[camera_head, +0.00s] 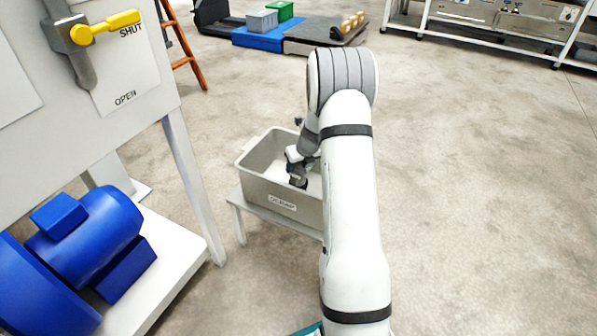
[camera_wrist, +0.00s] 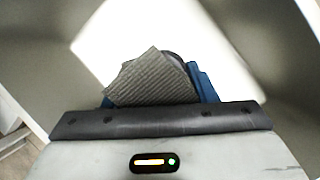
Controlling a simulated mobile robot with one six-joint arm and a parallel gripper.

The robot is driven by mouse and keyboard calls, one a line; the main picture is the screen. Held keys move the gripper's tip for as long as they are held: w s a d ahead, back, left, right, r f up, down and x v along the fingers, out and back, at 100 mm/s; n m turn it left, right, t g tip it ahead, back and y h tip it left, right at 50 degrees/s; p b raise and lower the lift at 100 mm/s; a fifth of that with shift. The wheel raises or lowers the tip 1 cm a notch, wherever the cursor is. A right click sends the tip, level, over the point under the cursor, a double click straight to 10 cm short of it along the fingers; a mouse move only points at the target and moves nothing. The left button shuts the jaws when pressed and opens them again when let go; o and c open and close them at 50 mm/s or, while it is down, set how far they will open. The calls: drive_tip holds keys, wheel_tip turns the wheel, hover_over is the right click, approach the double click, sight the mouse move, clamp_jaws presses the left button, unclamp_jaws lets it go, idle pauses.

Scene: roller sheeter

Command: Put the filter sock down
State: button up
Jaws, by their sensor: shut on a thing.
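In the wrist view my gripper (camera_wrist: 158,88) is shut on a grey, ribbed piece of cloth, the filter sock (camera_wrist: 150,80). Blue finger parts show on both sides of it. Behind the sock is the bright white inside of a bin. In the head view my gripper (camera_head: 298,178) points down into a grey bin (camera_head: 268,190) with a label on its front, standing on a low stand (camera_head: 238,205). The sock cannot be made out in the head view. My arm hides the right part of the bin. I cannot tell whether the sock touches the bin floor.
At the left stands a white machine panel with a yellow-handled lever (camera_head: 105,27) marked SHUT and OPEN, and a blue motor (camera_head: 90,240) below. An orange ladder (camera_head: 185,45) and a blue pallet (camera_head: 262,38) are behind. The floor to the right is clear.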

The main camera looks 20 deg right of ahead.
drive_tip(key=shift+f, duration=0.2)
drive_tip(key=o, duration=1.2)
drive_tip(key=a+p+v, duration=0.1)
drive_tip(key=p+v, duration=0.5)
drive_tip(key=v, duration=0.6)
drive_tip(key=s+a+r+n+g, duration=0.1)
drive_tip(key=s+a+r+n, duration=0.6)
drive_tip(key=n, duration=0.3)
drive_tip(key=s+a+r+n, duration=0.2)
drive_tip(key=s+a+n, duration=0.2)
drive_tip(key=s+n, duration=0.4)
drive_tip(key=s+a+r+n+g, duration=0.1)
drive_tip(key=s+a+r+n, duration=0.1)
drive_tip(key=s+a+n, duration=0.2)
drive_tip(key=s+a+r+n+g, duration=0.1)
drive_tip(key=s+a+r+n, duration=0.2)
drive_tip(key=s+n, duration=0.8)
drive_tip(key=shift+s+a+r+n+h, duration=0.1)
drive_tip(key=shift+s+a+n+h, duration=0.1)
drive_tip(key=shift+n, duration=0.5)
drive_tip(key=shift+s+a+n+h, duration=0.1)
drive_tip(key=shift+a+n+h, duration=0.1)
drive_tip(key=shift+n, duration=0.5)
